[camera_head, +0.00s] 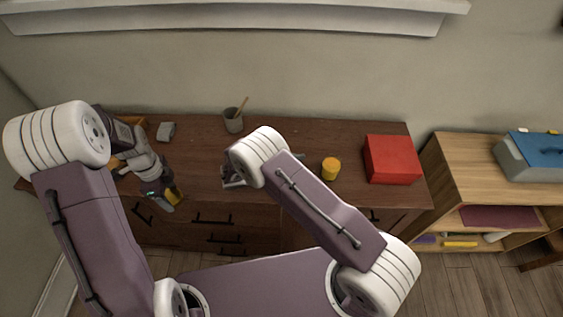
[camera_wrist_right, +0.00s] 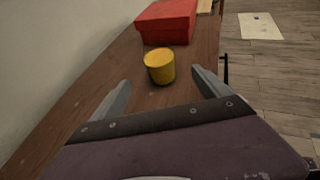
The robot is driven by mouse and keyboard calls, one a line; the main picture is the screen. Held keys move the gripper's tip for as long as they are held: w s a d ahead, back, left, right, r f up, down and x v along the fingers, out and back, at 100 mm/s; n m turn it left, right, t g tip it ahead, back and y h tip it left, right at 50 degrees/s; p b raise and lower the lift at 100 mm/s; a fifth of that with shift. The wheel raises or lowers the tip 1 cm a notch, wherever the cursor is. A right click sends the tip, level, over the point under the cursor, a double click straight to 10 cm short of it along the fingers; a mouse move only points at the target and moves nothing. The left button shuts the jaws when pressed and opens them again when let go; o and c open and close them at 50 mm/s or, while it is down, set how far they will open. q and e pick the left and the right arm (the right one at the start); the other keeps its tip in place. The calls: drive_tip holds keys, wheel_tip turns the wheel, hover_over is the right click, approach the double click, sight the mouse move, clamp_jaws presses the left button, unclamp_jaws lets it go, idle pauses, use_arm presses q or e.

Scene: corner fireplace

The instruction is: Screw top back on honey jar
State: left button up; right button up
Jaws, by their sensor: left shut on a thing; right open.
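A short yellow cylinder (camera_head: 330,169) stands upright on the brown dresser, left of the red box. In the right wrist view the yellow cylinder (camera_wrist_right: 160,68) is ahead, between the lines of the two fingers and apart from them. I cannot tell whether it is the honey jar or its top. My right gripper (camera_wrist_right: 160,84) is open and empty; in the head view it is mostly hidden behind my right arm's white joint. My left gripper (camera_head: 167,196) is shut on a small yellow-brown thing (camera_head: 175,199) at the dresser's front edge; fingers partly hide it.
The red box (camera_head: 393,160) sits at the dresser's right end; it also shows in the right wrist view (camera_wrist_right: 166,25). A grey cup (camera_head: 233,122) with a stick and a grey block (camera_head: 166,131) stand at the back. A wooden shelf (camera_head: 490,165) stands to the right.

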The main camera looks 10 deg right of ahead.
sight(323, 168)
drive_tip(key=shift+a, duration=0.15)
use_arm(q)
drive_tip(key=shift+d+r, duration=0.2)
use_arm(e)
drive_tip(key=shift+d, duration=0.45)
use_arm(q)
drive_tip(key=shift+r+p, duration=0.7)
drive_tip(key=shift+p, duration=0.1)
use_arm(e)
drive_tip(key=x, duration=0.6)
drive_tip(key=shift+d+f, duration=0.15)
drive_tip(key=shift+d, duration=0.05)
use_arm(q)
drive_tip(key=shift+a, duration=0.15)
use_arm(e)
drive_tip(key=shift+a, duration=0.1)
use_arm(q)
drive_tip(key=shift+r, duration=0.2)
use_arm(e)
drive_tip(key=shift+d+f, duration=0.15)
drive_tip(key=shift+d, duration=0.2)
use_arm(q)
drive_tip(key=shift+r+p, duration=0.55)
drive_tip(key=shift+p, duration=0.2)
use_arm(e)
drive_tip(key=x, duration=0.4)
drive_tip(key=shift+w+d+f, duration=0.15)
drive_tip(key=shift+f, duration=0.25)
drive_tip(key=shift+c, duration=0.2)
